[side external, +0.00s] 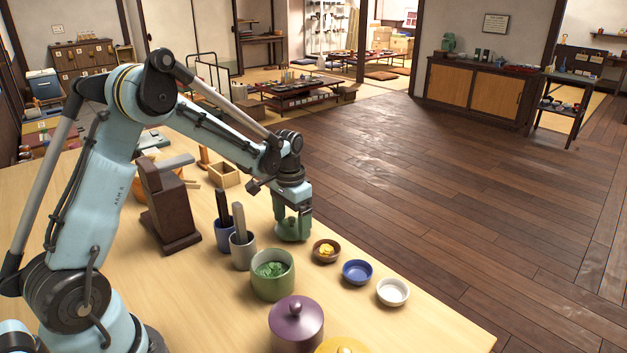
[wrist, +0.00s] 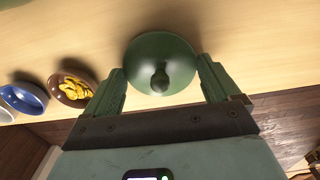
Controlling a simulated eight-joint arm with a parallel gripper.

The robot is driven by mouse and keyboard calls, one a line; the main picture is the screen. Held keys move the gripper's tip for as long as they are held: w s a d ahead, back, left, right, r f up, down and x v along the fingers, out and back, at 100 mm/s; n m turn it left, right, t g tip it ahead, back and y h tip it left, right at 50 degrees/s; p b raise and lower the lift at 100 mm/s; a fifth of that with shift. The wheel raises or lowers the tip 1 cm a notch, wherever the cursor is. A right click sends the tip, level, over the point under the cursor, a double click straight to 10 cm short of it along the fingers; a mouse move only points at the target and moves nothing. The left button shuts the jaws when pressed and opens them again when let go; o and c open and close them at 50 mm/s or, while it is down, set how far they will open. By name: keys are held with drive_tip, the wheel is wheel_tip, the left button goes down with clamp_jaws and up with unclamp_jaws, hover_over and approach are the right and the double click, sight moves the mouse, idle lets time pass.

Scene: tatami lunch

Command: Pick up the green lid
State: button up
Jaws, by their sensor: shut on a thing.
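The green lid (wrist: 158,52) is round and dark green with a small knob, seen from above in the wrist view. My gripper (wrist: 160,75) has its green fingers against the left and right sides of the lid and is shut on it. In the side external view my gripper (side external: 293,216) points down at the table's far edge side, with the lid (side external: 293,234) at its fingers, partly hidden. I cannot tell whether the lid touches the table. A green pot (side external: 272,287) stands uncovered nearby with green leafy bits inside.
A brown bowl with yellow pieces (side external: 326,259), a blue bowl (side external: 357,272) and a white bowl (side external: 392,299) stand to the right. A purple lidded pot (side external: 296,329) is in front. Grey (side external: 243,259) and blue (side external: 222,240) cups stand left of my gripper.

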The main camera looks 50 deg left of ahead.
sight(291, 217)
wheel_tip(291, 217, up, 3)
drive_tip(key=shift+r, duration=0.15)
drive_tip(key=s+d+r, duration=0.3)
drive_tip(key=d+r, duration=0.4)
drive_tip(key=d, duration=0.4)
drive_tip(key=s+r+m, duration=0.2)
drive_tip(key=s+r, duration=0.1)
drive_tip(key=s, duration=0.8)
wheel_tip(291, 217, down, 6)
drive_tip(key=shift+w+f, duration=0.15)
drive_tip(key=shift+w, duration=0.1)
drive_tip(key=shift+d+f, duration=0.1)
drive_tip(key=shift+f, duration=0.1)
idle(1.4)
drive_tip(key=o, duration=0.8)
